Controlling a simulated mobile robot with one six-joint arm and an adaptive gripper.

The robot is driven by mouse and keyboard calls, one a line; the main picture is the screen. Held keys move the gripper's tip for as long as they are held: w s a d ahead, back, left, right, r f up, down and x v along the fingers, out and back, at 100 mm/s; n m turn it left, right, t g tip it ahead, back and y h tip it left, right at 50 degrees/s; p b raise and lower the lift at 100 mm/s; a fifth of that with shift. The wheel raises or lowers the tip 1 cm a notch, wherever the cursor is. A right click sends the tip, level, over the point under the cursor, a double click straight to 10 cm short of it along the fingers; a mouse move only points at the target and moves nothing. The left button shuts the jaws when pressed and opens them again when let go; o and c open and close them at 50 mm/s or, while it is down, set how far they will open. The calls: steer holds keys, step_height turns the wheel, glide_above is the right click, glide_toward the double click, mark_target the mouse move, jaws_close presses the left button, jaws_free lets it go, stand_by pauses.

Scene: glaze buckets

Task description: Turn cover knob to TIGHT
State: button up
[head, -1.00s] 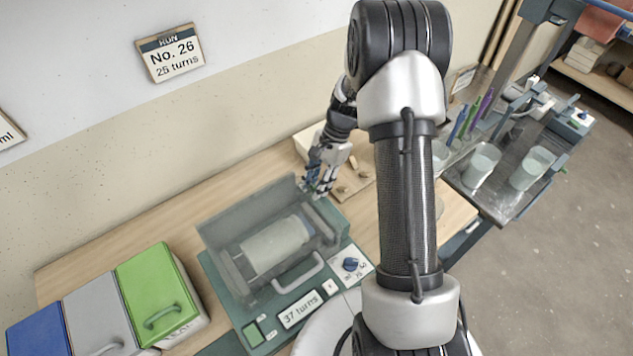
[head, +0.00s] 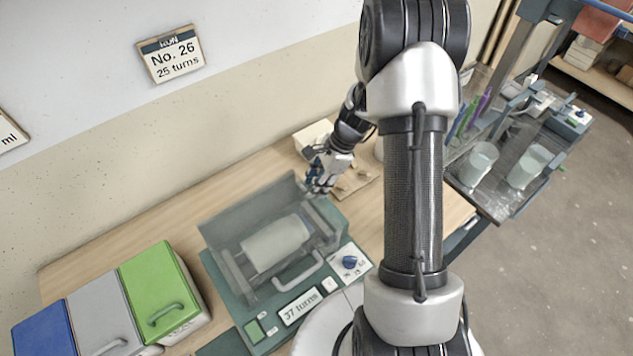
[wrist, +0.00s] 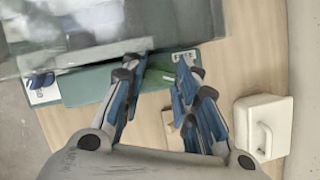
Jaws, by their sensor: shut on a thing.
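The machine has a clear cover (head: 225,225) over a pale roller (head: 275,245) and a green base (head: 235,300). Its display reads 37 turns. My gripper (head: 318,187) is at the far right corner of the machine. In the wrist view my gripper (wrist: 162,72) has its blue fingers on both sides of a small green part (wrist: 156,78) beside the base, seemingly the cover knob; its shape and pointing direction are mostly hidden. A white label (wrist: 185,57) shows by the right fingertip, too small to read. A blue dial (head: 349,262) sits on the front panel.
A white container (wrist: 264,127) stands close to the right of my fingers. A wooden block with holes (head: 352,182) is beside the gripper. Green (head: 160,290), grey and blue bins stand at the left. A sign (head: 172,53) reads No. 26, 25 turns.

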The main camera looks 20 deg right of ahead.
steer(key=o, duration=1.1)
steer(key=shift+c, duration=0.2)
